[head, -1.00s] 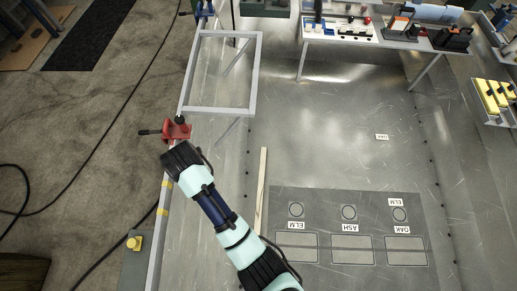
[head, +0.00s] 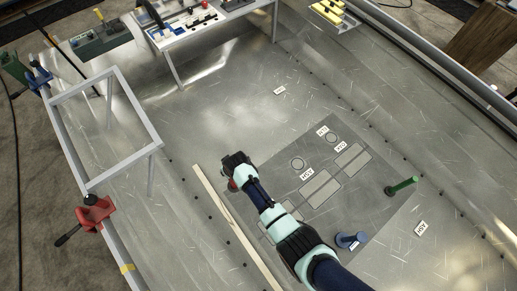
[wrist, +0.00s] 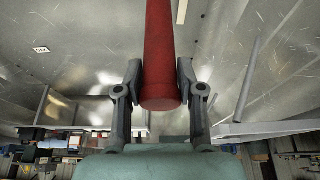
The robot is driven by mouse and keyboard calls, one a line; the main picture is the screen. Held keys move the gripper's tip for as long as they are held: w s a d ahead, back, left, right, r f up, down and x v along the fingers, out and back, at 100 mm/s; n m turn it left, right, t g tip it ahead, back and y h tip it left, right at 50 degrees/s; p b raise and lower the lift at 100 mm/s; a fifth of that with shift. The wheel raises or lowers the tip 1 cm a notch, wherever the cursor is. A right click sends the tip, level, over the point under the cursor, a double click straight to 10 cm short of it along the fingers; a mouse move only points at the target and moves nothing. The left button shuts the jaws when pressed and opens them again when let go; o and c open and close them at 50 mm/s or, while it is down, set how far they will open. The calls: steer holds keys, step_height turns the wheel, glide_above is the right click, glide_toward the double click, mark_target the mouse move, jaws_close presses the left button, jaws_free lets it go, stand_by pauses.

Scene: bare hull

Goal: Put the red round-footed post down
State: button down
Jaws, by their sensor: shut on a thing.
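My gripper (wrist: 160,95) is shut on the red post (wrist: 160,45) in the wrist view. The post runs between the two fingers and out of the top of that frame; its round foot is not visible there. In the head view my gripper (head: 234,170) is over the hull floor, between the wooden strip and the grey marked panel (head: 377,150). Only a small bit of red shows beside it, so the post is mostly hidden. A green post (head: 403,186) and a blue post (head: 350,240) stand on or near the panel's right and lower parts.
The panel has circles, rectangles and small labels, partly covered by my arm. A wooden strip (head: 222,210) lies left of it. A red clamp (head: 93,212) sits on the left rail below a grey frame (head: 125,100). A bench (head: 215,22) stands at the back. Floor behind the panel is mostly clear.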

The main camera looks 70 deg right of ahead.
steer(key=s+d+f+m+h, duration=0.1)
steer(key=s+d+f+m, duration=0.15)
steer(key=s+f, duration=0.35)
steer(key=s+d+f+m, duration=0.1)
steer(key=s+d+f, duration=0.3)
steer(key=s, duration=0.3)
step_height(320, 180, down, 20)
steer(key=b, duration=1.6)
steer(key=shift+a+r+g, duration=0.2)
steer(key=shift+a+g, duration=0.1)
steer(key=c, duration=0.7)
jaws_free()
steer(key=shift+n, duration=0.25)
steer(key=p+v, duration=1.1)
steer(key=v, duration=0.1)
steer(key=shift+w, duration=0.1)
